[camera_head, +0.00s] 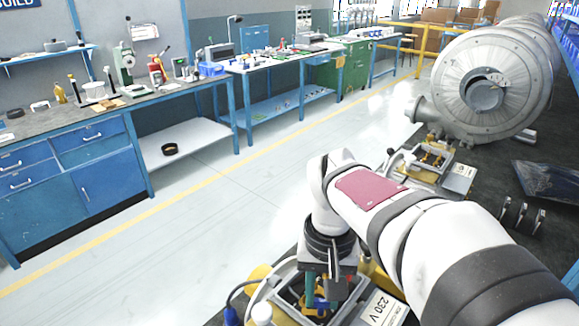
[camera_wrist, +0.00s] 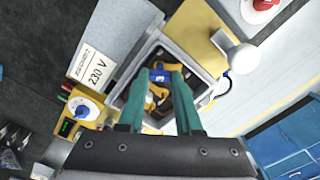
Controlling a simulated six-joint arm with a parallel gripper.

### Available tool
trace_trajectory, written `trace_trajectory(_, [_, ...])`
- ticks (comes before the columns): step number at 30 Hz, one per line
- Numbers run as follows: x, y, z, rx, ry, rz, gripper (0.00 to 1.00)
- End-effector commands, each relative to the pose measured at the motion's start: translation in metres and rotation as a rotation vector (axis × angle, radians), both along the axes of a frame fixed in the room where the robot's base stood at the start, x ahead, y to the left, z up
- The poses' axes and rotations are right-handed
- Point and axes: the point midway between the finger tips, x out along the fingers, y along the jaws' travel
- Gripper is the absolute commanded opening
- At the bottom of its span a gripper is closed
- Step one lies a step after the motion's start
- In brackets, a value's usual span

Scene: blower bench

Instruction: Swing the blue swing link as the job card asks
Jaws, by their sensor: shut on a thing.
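The blue swing link (camera_wrist: 160,75) sits between the tips of my teal-fingered gripper (camera_wrist: 159,82) in the wrist view. My gripper is shut on it, over a terminal box (camera_wrist: 206,97) with a dark inside and brass-coloured parts. In the head view a bit of the blue link (camera_head: 322,303) shows below my gripper (camera_head: 322,290), low in the middle. The white job card (camera_wrist: 93,66) reads "230 V" in large print; its smaller print is too small to read. The card (camera_head: 382,309) stands right of the box in the head view. My fingers hide part of the box's inside.
Beside the box are a blue-and-white knob (camera_wrist: 84,109), a white round-topped post (camera_wrist: 240,58) and a red knob (camera_wrist: 262,4). A second open box (camera_head: 430,157) and a large grey blower (camera_head: 490,85) stand farther back. The floor at left is clear.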

Motion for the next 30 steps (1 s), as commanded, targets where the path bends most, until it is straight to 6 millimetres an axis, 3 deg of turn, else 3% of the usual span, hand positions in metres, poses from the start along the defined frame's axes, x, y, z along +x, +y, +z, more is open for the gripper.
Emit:
trace_trajectory(21, [0.0004, 0.0, 0.0007, 0.0, -0.002, -0.466, 0.0])
trace_trajectory(30, [0.0004, 0.0, 0.0008, 0.0, -0.002, -0.578, 0.0])
